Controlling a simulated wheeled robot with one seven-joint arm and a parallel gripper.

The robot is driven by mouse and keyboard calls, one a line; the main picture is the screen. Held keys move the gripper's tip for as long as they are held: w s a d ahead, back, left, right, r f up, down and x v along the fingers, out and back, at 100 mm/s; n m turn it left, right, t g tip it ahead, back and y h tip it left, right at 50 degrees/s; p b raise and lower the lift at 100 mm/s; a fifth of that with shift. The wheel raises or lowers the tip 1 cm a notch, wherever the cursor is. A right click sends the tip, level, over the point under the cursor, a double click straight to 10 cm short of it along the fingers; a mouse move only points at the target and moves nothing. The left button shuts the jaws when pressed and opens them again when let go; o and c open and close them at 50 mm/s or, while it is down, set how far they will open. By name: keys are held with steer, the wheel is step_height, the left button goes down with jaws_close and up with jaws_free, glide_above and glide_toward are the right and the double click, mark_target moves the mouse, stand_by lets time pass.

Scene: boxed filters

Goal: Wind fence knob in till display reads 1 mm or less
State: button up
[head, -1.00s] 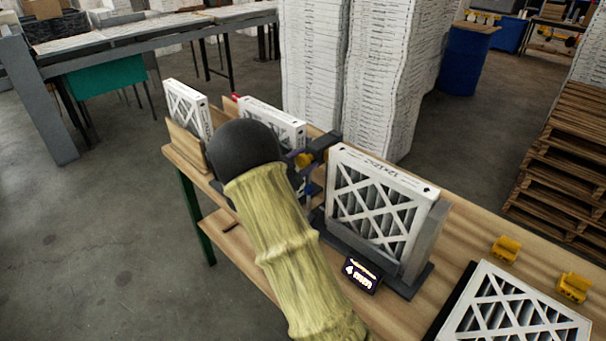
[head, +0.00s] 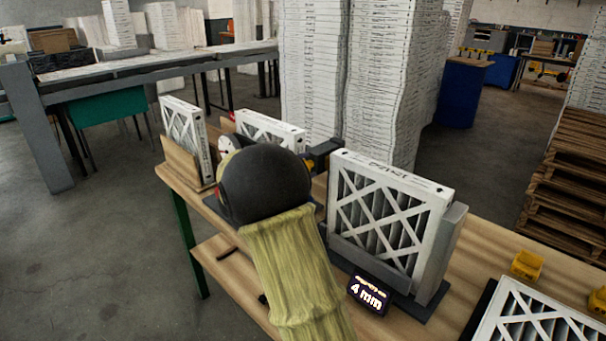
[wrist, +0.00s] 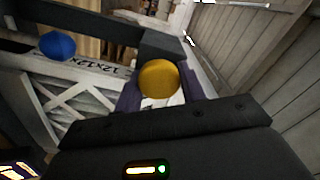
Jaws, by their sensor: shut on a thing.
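A round yellow knob (wrist: 159,76) sits between the fingers of my gripper (wrist: 160,92) in the wrist view, and the gripper is shut on it. A blue knob (wrist: 57,45) stands apart to the left. The small black display (head: 368,293) reads 4 mm in the head view. It stands at the foot of a grey fixture (head: 432,296) that holds an upright white-framed filter (head: 385,215). My arm hides the gripper in the head view.
More filters stand behind my arm, one in a wooden holder (head: 180,160). Another filter (head: 545,320) lies at the bench's front right, near yellow blocks (head: 526,265). Tall white stacks (head: 312,75) rise behind the bench.

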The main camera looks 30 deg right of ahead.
stand_by(0.3)
steer(key=o, duration=0.9)
steer(key=shift+o, duration=0.2)
steer(key=b+v, duration=0.2)
steer(key=v, duration=1.5)
steer(key=shift+a+b, duration=0.25)
steer(key=shift+b, duration=0.05)
steer(key=shift+r, duration=0.1)
